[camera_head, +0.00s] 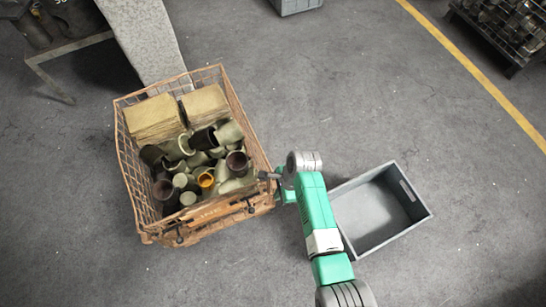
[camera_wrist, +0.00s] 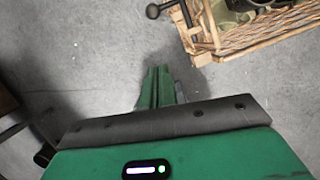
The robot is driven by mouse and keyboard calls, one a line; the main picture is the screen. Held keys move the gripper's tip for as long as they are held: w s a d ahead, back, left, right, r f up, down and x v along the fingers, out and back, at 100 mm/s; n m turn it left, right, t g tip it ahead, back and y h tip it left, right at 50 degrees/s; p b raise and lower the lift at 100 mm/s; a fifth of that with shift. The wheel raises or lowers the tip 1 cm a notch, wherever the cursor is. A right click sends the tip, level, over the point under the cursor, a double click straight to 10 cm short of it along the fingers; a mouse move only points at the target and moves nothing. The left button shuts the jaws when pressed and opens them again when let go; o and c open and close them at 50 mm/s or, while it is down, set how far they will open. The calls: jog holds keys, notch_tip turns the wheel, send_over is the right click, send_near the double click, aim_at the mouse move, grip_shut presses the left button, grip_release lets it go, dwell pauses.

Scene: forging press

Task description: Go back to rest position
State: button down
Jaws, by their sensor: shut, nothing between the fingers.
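My gripper shows in the wrist view (camera_wrist: 160,75), with its two green fingers together, pointing at bare concrete floor. It is shut and empty. In the head view my green arm reaches up from the bottom, and its end is beside the right edge of the orange wire basket (camera_head: 262,160). The same basket shows in the wrist view (camera_wrist: 240,45) at the upper right, apart from the fingers.
The basket holds several grey and dark pipe fittings (camera_head: 200,160) and tan blocks (camera_head: 152,115). An empty grey bin (camera_head: 405,230) stands on the floor just right of my arm. A metal chute (camera_head: 145,40) comes down behind the basket. Open floor (camera_head: 350,100) lies at the upper middle.

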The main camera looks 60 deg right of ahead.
jog(key=shift+s+d+r, duration=0.1)
jog(key=shift+r, duration=0.55)
